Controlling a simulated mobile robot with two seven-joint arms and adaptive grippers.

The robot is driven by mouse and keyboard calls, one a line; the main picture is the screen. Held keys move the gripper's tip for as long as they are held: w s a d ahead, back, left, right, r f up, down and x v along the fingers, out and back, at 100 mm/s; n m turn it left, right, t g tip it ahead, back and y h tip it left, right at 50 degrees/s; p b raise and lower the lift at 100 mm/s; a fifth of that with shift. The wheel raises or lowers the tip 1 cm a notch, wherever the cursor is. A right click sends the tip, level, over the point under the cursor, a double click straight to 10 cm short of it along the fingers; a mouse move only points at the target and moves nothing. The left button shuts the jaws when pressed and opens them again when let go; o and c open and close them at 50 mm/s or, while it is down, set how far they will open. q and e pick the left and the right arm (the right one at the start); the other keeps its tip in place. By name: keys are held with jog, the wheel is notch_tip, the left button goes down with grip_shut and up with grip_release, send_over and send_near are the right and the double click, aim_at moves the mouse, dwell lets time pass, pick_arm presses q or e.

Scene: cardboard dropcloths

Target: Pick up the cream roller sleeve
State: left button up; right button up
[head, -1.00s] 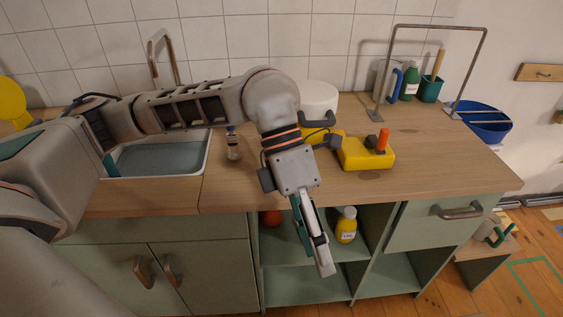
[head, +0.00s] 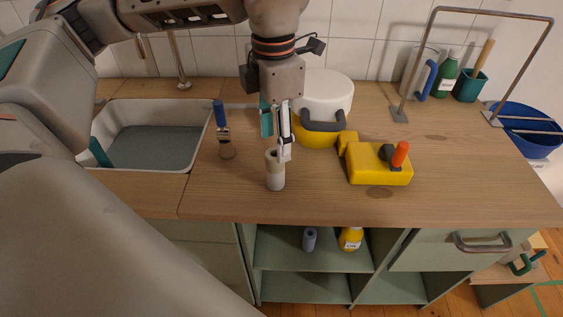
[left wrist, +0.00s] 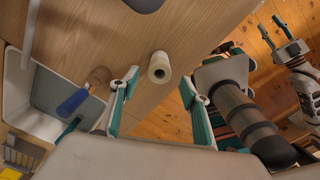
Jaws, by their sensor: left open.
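The cream roller sleeve (head: 275,177) stands upright on the wooden counter, near its front edge. In the left wrist view the sleeve (left wrist: 159,68) shows its open end, just beyond the gap between my fingers. My left gripper (head: 284,155) points down at the sleeve in the head view, its fingers overlapping the sleeve's upper part. In the left wrist view the gripper (left wrist: 160,97) is open, with one finger on either side and nothing between the tips.
A blue-handled brush (head: 223,135) stands left of the sleeve, beside the sink (head: 150,108). A white-and-yellow pot (head: 318,95) is behind and a yellow box (head: 375,165) is right. A metal frame (head: 436,60) rises at the back right. The counter's front strip is clear.

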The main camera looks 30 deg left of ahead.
aim_at(275, 160)
pick_arm(q)
notch_tip(275, 160, down, 7)
jog(key=shift+r+b, duration=0.2)
jog(key=shift+b, duration=0.15)
jog(key=c, duration=0.9)
